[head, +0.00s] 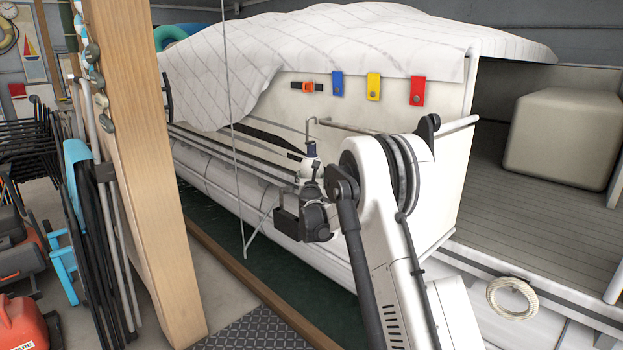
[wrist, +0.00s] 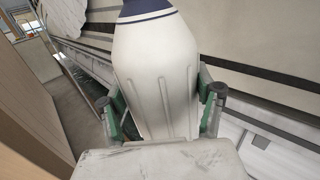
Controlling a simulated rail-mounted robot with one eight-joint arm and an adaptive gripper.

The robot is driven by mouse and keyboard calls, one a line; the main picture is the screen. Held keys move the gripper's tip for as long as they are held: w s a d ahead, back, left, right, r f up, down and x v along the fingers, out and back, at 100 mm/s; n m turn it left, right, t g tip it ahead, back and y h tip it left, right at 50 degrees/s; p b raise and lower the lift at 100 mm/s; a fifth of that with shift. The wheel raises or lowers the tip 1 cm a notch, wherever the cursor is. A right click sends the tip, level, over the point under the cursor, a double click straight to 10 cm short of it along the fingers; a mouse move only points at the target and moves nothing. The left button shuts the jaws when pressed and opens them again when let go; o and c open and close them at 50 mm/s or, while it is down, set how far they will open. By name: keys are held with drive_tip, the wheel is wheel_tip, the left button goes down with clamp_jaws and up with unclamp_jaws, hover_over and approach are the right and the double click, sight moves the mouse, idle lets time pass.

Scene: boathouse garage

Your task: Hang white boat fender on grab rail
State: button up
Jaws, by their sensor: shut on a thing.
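The white boat fender (head: 311,165) stands roughly upright, with a navy top and a thin metal hook (head: 312,121) above it. My gripper (head: 311,186) is shut on the fender's white body. In the wrist view the fender (wrist: 155,70) fills the middle between my green-padded fingers (wrist: 161,108). The grab rail (head: 350,129) is a thin metal bar along the boat's white side. The hook is beside the rail's left end in the head view; I cannot tell whether it touches it. My arm hides part of the rail.
A wooden post (head: 130,150) stands to the left. A thin rope (head: 234,140) hangs left of my gripper. Blue, yellow and red tags (head: 373,87) are on the boat's side above the rail. A white cover (head: 300,40) drapes over the boat. A rope coil (head: 512,298) lies at lower right.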

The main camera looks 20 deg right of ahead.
drive_tip(key=w+d, duration=0.4)
drive_tip(key=d, duration=0.6)
drive_tip(key=shift+w+b, duration=0.15)
drive_tip(key=shift+b, duration=0.3)
idle(0.5)
